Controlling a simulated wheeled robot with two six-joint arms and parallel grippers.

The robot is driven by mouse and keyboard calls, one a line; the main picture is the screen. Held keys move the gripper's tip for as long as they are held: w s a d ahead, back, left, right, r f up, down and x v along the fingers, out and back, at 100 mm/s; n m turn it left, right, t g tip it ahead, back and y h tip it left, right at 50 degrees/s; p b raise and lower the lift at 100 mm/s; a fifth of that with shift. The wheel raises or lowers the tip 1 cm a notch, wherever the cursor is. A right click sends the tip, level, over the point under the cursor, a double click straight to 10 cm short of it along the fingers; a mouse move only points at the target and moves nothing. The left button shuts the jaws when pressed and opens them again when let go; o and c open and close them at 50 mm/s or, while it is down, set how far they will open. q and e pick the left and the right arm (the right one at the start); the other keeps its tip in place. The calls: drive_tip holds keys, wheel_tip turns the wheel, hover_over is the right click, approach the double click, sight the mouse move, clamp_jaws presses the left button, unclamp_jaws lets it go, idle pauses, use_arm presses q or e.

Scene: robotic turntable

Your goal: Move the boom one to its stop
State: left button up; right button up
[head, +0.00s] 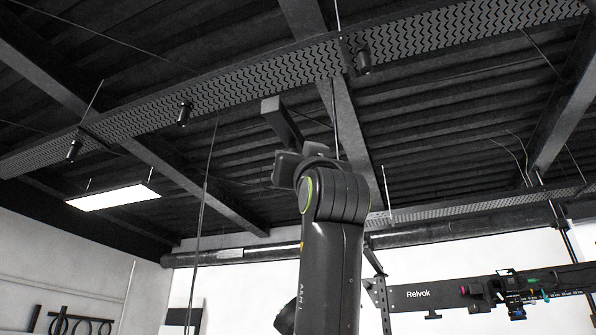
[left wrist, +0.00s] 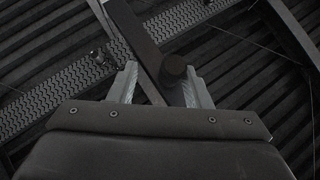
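A black boom (head: 455,292) marked "Relvok" reaches in from the right at the lower right of the head view. A camera-like device (head: 512,290) is mounted on it. Whether this is boom one cannot be told, and no stop can be made out. My left arm rises through the middle of the head view, with my left gripper (head: 283,124) raised towards the ceiling, left of and well above the boom. My right gripper is out of view.
Overhead are dark beams (head: 172,170), a perforated cable tray (head: 235,85) and several small spotlights (head: 184,114). A lit panel (head: 113,197) hangs at the left. A bracket (head: 380,300) stands at the boom's left end. White wall lies behind.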

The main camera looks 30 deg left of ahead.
use_arm(q)
drive_tip(key=b+v, duration=1.1)
drive_tip(key=v, duration=0.6)
drive_tip(key=shift+d+f, duration=0.15)
drive_tip(key=shift+d, duration=0.15)
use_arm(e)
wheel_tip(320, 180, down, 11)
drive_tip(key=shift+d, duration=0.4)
use_arm(q)
drive_tip(key=shift+a, duration=0.1)
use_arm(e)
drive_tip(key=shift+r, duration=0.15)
